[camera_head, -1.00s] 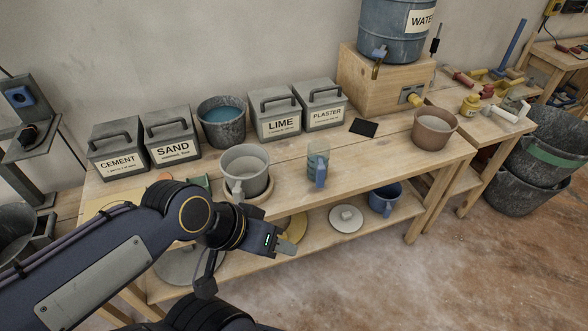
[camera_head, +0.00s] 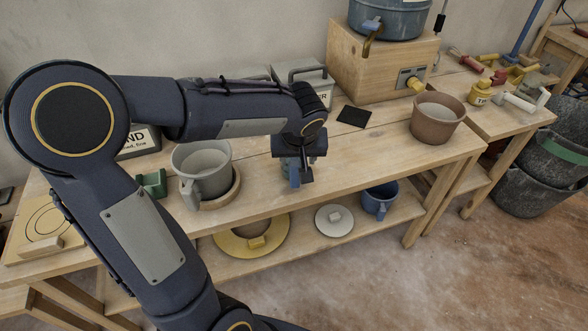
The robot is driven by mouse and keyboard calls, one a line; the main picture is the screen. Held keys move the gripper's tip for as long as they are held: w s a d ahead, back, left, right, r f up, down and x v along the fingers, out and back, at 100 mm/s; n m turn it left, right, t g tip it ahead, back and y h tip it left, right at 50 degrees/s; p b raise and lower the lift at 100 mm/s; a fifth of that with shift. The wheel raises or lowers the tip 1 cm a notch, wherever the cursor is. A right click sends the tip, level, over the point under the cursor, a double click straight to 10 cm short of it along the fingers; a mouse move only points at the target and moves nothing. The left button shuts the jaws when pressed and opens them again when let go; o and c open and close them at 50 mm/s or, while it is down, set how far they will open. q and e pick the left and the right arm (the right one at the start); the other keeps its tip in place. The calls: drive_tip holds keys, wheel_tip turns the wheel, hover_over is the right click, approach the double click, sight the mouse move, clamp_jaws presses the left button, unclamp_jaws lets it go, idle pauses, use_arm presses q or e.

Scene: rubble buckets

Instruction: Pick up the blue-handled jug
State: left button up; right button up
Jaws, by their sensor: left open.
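The blue-handled jug (camera_head: 294,174) stands on the workbench (camera_head: 345,180) near its front edge. It is mostly hidden behind my left gripper; its blue handle shows below the gripper, and earlier its body looked clear. My left gripper (camera_head: 303,170) is open and points down at the jug, overlapping its upper part in the picture. I cannot tell whether the fingers touch it or stand around it. My right gripper is not in view.
A grey bucket (camera_head: 203,165) on a wooden disc stands left of the jug, and a brown bucket (camera_head: 437,118) stands right. A black square (camera_head: 354,117) lies behind. A blue mug (camera_head: 379,199) and round lids sit on the lower shelf. The bench right of the jug is clear.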

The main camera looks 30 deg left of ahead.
sight(295, 162)
use_arm(q)
drive_tip(key=x, duration=0.5)
drive_tip(key=shift+s+a, duration=0.25)
drive_tip(key=shift+s, duration=0.05)
drive_tip(key=shift+r, duration=0.1)
clamp_jaws()
